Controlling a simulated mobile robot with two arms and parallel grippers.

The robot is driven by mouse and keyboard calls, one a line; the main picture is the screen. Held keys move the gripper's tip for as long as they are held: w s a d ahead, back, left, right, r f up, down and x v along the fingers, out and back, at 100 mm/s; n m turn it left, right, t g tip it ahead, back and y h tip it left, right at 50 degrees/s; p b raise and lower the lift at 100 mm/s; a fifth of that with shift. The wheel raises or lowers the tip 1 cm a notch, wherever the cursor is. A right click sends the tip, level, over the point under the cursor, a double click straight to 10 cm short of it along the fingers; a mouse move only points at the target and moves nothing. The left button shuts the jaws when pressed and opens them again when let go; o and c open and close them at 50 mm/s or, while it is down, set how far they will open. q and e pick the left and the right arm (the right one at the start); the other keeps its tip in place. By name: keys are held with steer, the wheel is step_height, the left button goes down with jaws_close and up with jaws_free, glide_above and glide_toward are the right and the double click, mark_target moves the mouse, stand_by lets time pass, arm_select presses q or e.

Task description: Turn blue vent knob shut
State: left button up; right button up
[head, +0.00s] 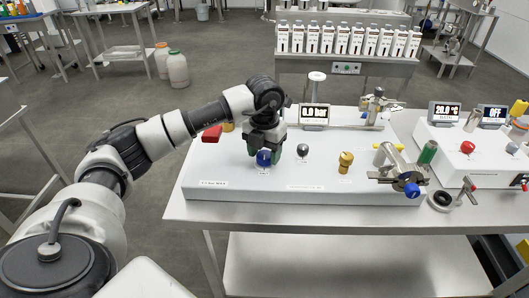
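A blue knob (264,157) sits near the front left of the white panel (225,182). My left gripper (265,151) points down over it, with one dark finger on each side of the knob. The fingers are apart and look close to the knob's sides; whether they press on it is too small to tell. A second blue knob (411,190) is on the metal valve at the panel's front right, away from my gripper. My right gripper does not show.
A grey knob (303,150) and a brass knob (345,160) stand to the right of my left gripper. A display reading 0.0 bar (314,116) and a red block (212,134) are behind. Another white panel (470,160) with a red knob (467,147) is at right.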

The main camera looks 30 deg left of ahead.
mark_target(264, 154)
arm_select(q)
steer(key=shift+o, duration=1.1)
steer(key=shift+f, duration=0.1)
step_height(264, 154, up, 11)
steer(key=b, duration=0.1)
steer(key=shift+s+f, duration=0.1)
steer(key=shift+f, duration=0.05)
